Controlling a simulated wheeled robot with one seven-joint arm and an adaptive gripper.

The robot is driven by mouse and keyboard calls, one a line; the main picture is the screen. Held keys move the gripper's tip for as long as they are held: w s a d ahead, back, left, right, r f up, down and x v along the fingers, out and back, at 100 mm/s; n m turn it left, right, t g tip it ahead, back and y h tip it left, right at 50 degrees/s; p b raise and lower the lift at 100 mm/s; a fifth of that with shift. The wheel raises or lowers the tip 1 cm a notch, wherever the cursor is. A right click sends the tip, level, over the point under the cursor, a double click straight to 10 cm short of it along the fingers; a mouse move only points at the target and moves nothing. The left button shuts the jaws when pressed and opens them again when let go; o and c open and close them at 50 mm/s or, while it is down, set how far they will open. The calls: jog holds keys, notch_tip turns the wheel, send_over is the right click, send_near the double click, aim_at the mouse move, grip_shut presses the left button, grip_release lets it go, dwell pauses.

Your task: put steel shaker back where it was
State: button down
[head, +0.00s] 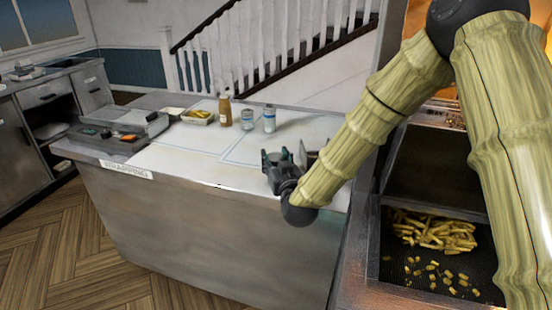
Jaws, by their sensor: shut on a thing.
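My gripper (284,158) is over the near right part of the steel counter, with its fingers pointing away from me. It is shut on a small grey thing (302,155), which I take to be the steel shaker. Most of it is hidden by the fingers and the wrist, so its tilt and whether it touches the counter cannot be told.
On the counter (190,160) stand a brown sauce bottle (225,111), two pale blue-and-white containers (247,119) (269,120) and a food tray (198,117). A "WRAPPING" label (126,169) marks the front edge. Fries (435,232) lie in the bin at right. The counter's middle is clear.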

jog(key=shift+f, duration=0.15)
jog(key=shift+f, duration=0.15)
jog(key=c, duration=0.7)
grip_release()
jog(key=shift+s+r, duration=0.15)
jog(key=shift+r, duration=0.05)
jog(key=b+v, duration=0.2)
jog(key=v, duration=0.9)
jog(key=shift+s+d, duration=0.15)
jog(key=shift+s, duration=0.25)
